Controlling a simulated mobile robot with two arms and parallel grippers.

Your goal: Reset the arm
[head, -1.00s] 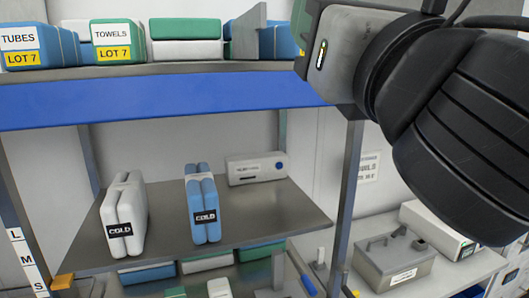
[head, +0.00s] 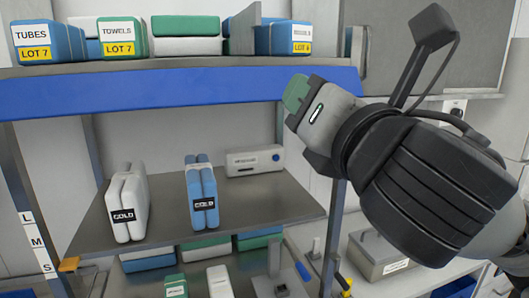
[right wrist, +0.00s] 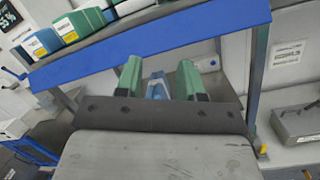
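My right gripper (head: 296,92) is at the right of the head view, in front of the shelf rack and about level with the blue shelf edge. Its green fingers point left and away. In the right wrist view the two green fingertips (right wrist: 160,75) stand apart. A blue cold pack (right wrist: 155,88) shows beyond the gap, not held. In the head view this blue cold pack (head: 201,193) stands on the middle shelf, right of a white cold pack (head: 128,203). My left gripper is not in view.
The blue-edged upper shelf (head: 180,98) bears a TUBES box (head: 48,42), a TOWELS box (head: 122,37) and other boxes. The middle shelf (head: 255,205) also holds a white box (head: 254,161). A grey lidded container (head: 378,257) stands at lower right.

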